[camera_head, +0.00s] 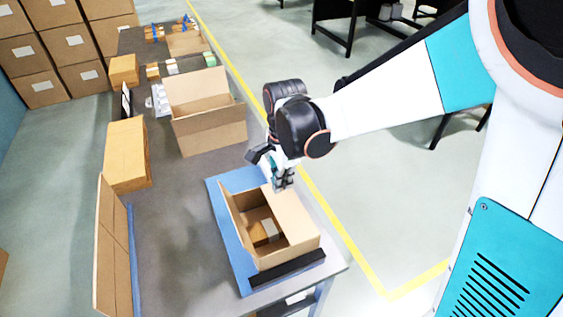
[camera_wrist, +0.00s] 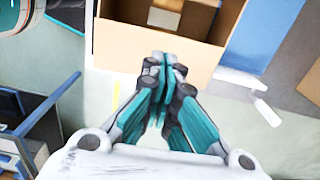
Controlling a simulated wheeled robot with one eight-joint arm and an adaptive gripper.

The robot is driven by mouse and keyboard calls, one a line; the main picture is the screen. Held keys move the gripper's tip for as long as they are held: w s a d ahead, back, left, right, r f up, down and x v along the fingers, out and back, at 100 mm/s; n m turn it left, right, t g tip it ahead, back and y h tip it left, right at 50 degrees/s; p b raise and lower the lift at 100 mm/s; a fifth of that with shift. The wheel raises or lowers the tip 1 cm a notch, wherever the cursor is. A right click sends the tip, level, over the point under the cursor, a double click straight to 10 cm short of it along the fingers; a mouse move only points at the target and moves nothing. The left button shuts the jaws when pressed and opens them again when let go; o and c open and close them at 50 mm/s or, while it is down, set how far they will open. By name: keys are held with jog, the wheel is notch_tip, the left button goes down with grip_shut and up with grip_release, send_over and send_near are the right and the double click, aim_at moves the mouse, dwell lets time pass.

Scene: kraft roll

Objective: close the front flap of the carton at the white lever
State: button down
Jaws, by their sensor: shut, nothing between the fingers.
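The open carton (camera_head: 288,255) sits on a blue mat on the workbench, with a smaller box with a white label (camera_head: 268,228) inside. Its left flap (camera_head: 240,214) stands up, and a wide flap (camera_head: 291,217) slopes on its right side. In the wrist view a brown carton panel (camera_wrist: 120,48) faces my gripper; whether it is wall or flap I cannot tell. The white lever (camera_wrist: 266,110) is beside the carton's corner, right of my gripper; I cannot make it out in the head view.
Another open carton (camera_head: 212,135) stands farther back on the bench. A closed box (camera_head: 126,152) and flat cardboard (camera_head: 112,245) are at the left. A black bar (camera_head: 288,271) lies along the carton's near side.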

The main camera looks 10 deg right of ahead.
aim_at(281, 212)
notch_tip(281, 212, down, 10)
jog(key=b, duration=0.3)
jog(key=shift+a, duration=0.15)
jog(key=shift+s+f+b, duration=0.15)
jog(key=shift+f+b, duration=0.45)
jog(key=shift+s, duration=0.15)
jog(key=shift+r, duration=0.2)
jog(key=shift+a+r+p, duration=0.1)
jog(key=shift+r+p, duration=0.4)
jog(key=shift+p, duration=0.05)
jog(key=shift+w+r+p, duration=0.25)
jog(key=shift+r+p, duration=0.05)
jog(key=shift+r, duration=0.2)
notch_tip(281, 212, up, 13)
jog(key=p, duration=0.4)
jog(key=shift+p, duration=0.4)
